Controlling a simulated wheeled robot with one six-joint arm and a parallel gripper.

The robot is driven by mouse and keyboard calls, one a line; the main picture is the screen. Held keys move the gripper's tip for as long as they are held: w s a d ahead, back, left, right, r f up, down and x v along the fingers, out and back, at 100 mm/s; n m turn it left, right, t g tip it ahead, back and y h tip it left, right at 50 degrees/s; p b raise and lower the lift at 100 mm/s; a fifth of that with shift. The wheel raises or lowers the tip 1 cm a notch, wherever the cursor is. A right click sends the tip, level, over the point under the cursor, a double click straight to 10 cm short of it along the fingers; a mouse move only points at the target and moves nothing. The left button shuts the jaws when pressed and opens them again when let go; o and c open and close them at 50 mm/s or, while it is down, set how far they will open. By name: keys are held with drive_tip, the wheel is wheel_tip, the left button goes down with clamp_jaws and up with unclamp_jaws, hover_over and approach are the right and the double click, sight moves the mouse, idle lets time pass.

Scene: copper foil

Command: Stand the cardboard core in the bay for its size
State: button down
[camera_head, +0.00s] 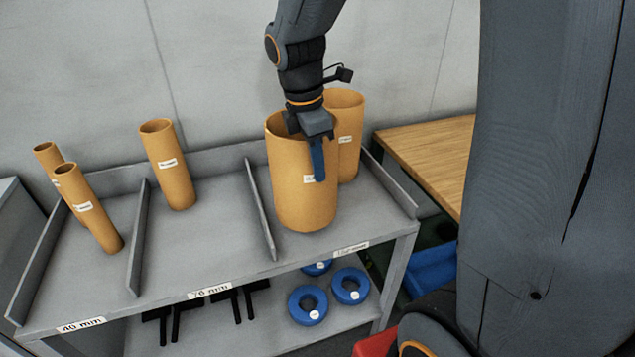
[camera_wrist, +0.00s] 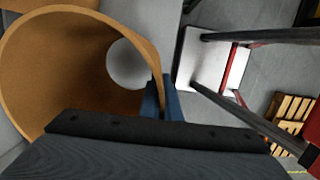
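A wide cardboard core (camera_head: 290,195) is upright in the right bay of the grey rack (camera_head: 215,245), in front of another wide core (camera_head: 349,160). I cannot tell whether its base touches the shelf. My gripper (camera_head: 318,176) is at its rim from above, with one blue finger down the outside of the wall. In the wrist view the core (camera_wrist: 85,60) opens on the left, and its wall runs between the blue fingers of my gripper (camera_wrist: 162,100), which look closed on it. The inner finger is mostly hidden.
A medium core (camera_head: 170,175) stands in the middle bay, labelled 76 mm. Two narrow cores (camera_head: 92,215) (camera_head: 50,160) stand in the left bay, labelled 40 mm. Dividers (camera_head: 260,212) (camera_head: 137,235) separate the bays. Blue rings (camera_head: 308,305) lie on the lower shelf. A wooden table (camera_head: 425,150) is at right.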

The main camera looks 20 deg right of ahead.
drive_tip(key=shift+f+p, duration=0.3)
drive_tip(key=shift+f, duration=2.05)
drive_tip(key=c, duration=2)
unclamp_jaws()
drive_tip(key=r, duration=0.4)
drive_tip(key=a+r+b, duration=0.1)
drive_tip(key=r, duration=0.3)
drive_tip(key=a+r+b, duration=0.1)
drive_tip(key=r, duration=0.3)
drive_tip(key=shift+d, duration=0.1)
